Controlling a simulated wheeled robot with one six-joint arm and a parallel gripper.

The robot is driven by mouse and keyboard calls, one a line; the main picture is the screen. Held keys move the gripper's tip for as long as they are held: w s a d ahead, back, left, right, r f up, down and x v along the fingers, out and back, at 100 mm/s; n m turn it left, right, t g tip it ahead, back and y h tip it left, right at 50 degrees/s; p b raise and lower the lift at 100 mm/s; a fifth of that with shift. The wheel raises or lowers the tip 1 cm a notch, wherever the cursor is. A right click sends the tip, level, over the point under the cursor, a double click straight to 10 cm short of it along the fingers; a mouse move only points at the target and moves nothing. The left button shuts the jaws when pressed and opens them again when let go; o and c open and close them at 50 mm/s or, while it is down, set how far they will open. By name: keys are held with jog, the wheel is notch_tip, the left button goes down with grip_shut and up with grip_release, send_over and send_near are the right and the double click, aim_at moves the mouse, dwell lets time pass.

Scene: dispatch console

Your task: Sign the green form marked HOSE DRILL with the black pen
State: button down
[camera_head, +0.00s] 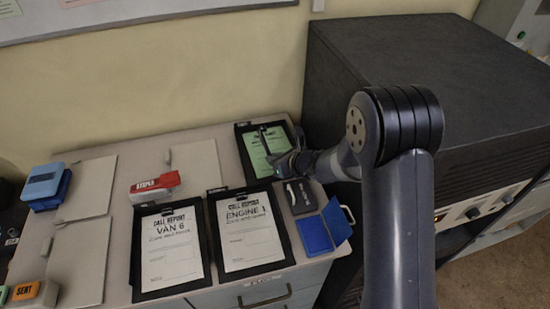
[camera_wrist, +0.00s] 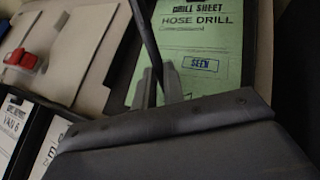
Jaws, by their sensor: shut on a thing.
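The green form (camera_head: 257,154) lies on a black clipboard at the back right of the desk. In the wrist view the form (camera_wrist: 205,50) reads DRILL SHEET, HOSE DRILL, and bears a boxed blue SEEN mark (camera_wrist: 199,64). My gripper (camera_wrist: 158,84) is shut on the black pen (camera_wrist: 144,35), which slants up along the form's left side in that view. In the head view my gripper (camera_head: 290,164) is over the form's lower right part. The pen's writing tip is hidden, so I cannot tell whether it touches the paper.
Clipboards marked ENGINE 1 (camera_head: 250,240) and VAN 6 (camera_head: 171,251) lie in front. An open blue ink pad (camera_head: 315,235) and a dark case (camera_head: 301,197) lie at right. A tall dark cabinet (camera_head: 450,70) stands right.

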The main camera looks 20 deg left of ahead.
notch_tip(320, 180, up, 7)
jog(key=p, duration=0.4)
dwell(0.6)
